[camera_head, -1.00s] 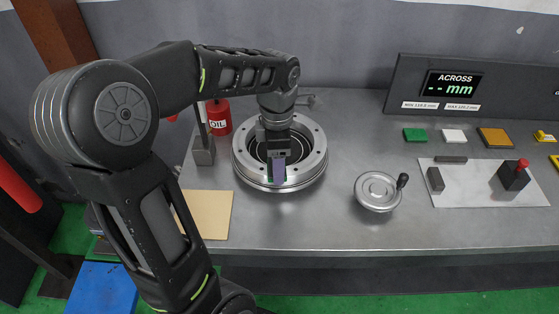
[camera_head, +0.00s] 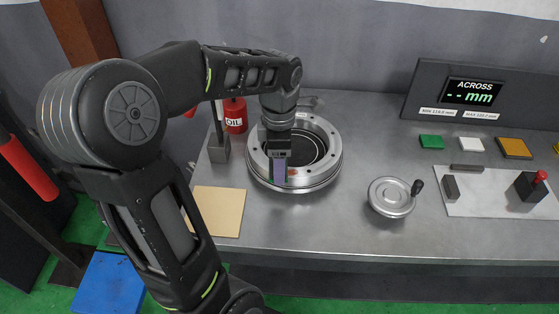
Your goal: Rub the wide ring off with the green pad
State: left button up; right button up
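A round metal fixture (camera_head: 329,171) with a bolted flange stands on the bench. Its dark bore shows thin pale ring lines (camera_head: 318,155), partly covered by my arm. I cannot tell which line is the wide ring. My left gripper (camera_head: 280,170) points down over the front left of the fixture. A purple piece with dark green edges shows at its tip; I cannot tell whether this is a finger or something held. Contact with the fixture is unclear. A flat green pad (camera_head: 431,142) lies on the bench at the right. My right gripper is not in view.
A white block (camera_head: 471,144) and an orange block (camera_head: 514,148) lie near the green pad. A crank wheel (camera_head: 391,197), a light plate with a red-knobbed lever (camera_head: 532,184), a tan sheet (camera_head: 218,211) and a red oil can (camera_head: 235,116) surround the fixture. The display (camera_head: 468,93) reads "-- mm".

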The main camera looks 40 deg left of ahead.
aim_at(307, 174)
pick_arm(q)
jog(key=shift+w+d, duration=0.1)
jog(key=shift+w+d+f, duration=0.1)
jog(key=shift+w+d, duration=0.35)
jog(key=shift+d, duration=0.2)
jog(key=shift+w+d+f, duration=0.1)
jog(key=shift+w+d, duration=0.3)
jog(key=shift+d, duration=0.2)
jog(key=shift+d, duration=0.1)
jog(key=shift+w+d+r, duration=0.1)
jog(key=shift+w+d, duration=0.9)
jog(key=shift+d, duration=0.2)
jog(key=shift+r+p, duration=2.35)
jog(key=shift+r, duration=0.8)
jog(key=shift+a, duration=0.1)
